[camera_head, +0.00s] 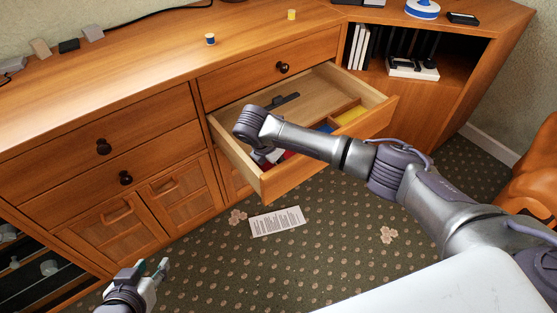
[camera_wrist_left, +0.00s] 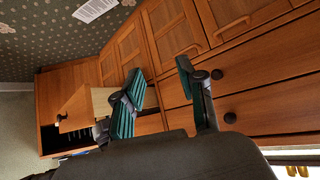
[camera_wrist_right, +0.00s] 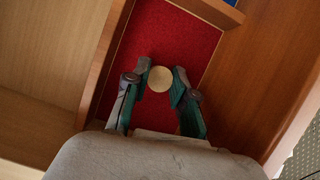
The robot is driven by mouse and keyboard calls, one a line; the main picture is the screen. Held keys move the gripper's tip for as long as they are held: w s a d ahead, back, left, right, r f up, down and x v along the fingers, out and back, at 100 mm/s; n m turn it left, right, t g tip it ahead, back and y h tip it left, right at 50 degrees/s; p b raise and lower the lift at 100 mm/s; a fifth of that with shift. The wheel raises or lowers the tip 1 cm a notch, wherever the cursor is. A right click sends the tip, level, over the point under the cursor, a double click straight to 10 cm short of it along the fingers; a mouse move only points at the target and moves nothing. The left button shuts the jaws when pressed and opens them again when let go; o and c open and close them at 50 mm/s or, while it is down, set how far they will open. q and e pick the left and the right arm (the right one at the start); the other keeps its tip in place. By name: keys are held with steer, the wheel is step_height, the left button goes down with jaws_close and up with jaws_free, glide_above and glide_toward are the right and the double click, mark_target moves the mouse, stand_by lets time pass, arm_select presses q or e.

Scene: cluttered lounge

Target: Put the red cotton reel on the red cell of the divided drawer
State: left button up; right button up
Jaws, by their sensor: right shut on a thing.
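The divided drawer (camera_head: 380,118) stands pulled out from the wooden cabinet. Its red cell (camera_wrist_right: 180,38) fills the middle of the right wrist view; in the head view my right arm mostly covers it. My right gripper (camera_wrist_right: 160,76) reaches down into the drawer over the red cell. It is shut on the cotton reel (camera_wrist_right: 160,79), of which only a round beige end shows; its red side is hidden. I cannot tell whether the reel touches the cell floor. My left gripper (camera_head: 152,269) is open and empty, low in front of the cabinet; its spread fingers show in the left wrist view (camera_wrist_left: 158,72).
A blue cell (camera_head: 325,129) and a yellow cell (camera_head: 350,115) lie beside the red one. A dark object (camera_head: 284,100) lies farther back in the drawer. Blue (camera_head: 210,39) and yellow (camera_head: 291,15) reels stand on the cabinet top. A paper sheet (camera_head: 277,222) lies on the carpet.

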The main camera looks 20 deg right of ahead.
steer(key=o, duration=0.9)
steer(key=shift+r, duration=0.3)
steer(key=p+v, duration=0.2)
steer(key=v, duration=0.4)
arm_select(q)
steer(key=s+a+f+g+y+p, duration=0.1)
steer(key=s+a+f+g, duration=0.1)
steer(key=s+g, duration=0.3)
steer(key=shift+s+a+p, duration=0.3)
steer(key=shift+s+a, duration=0.2)
steer(key=shift+s, duration=1.7)
arm_select(e)
steer(key=shift+v, duration=2.85)
arm_select(q)
steer(key=shift+s, duration=0.1)
arm_select(e)
steer(key=shift+s+f, duration=0.15)
